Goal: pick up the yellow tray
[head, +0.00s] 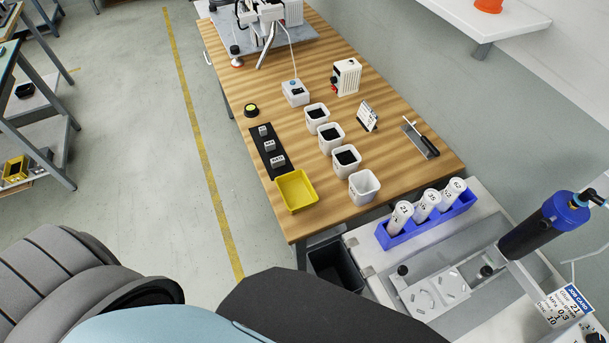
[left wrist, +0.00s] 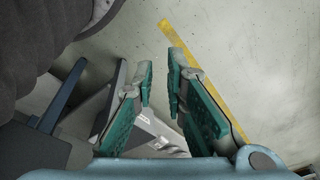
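The yellow tray (head: 296,191) is a shallow open box and looks empty. It sits on the wooden table near its front left corner in the head view, just below a dark strip. My left gripper (left wrist: 160,88) shows in the left wrist view, its two green-padded fingers apart with nothing between them. Bare floor lies behind it, and the tray is not in that view. Neither gripper shows in the head view, and my right gripper is in no view.
On the wooden table (head: 222,58), a dark strip (head: 267,143) with small grey blocks lies beyond the tray. Several white cups (head: 364,187) stand right of it. A blue rack (head: 426,229) with white bottles is on the bench at right. Floor left of the table is clear.

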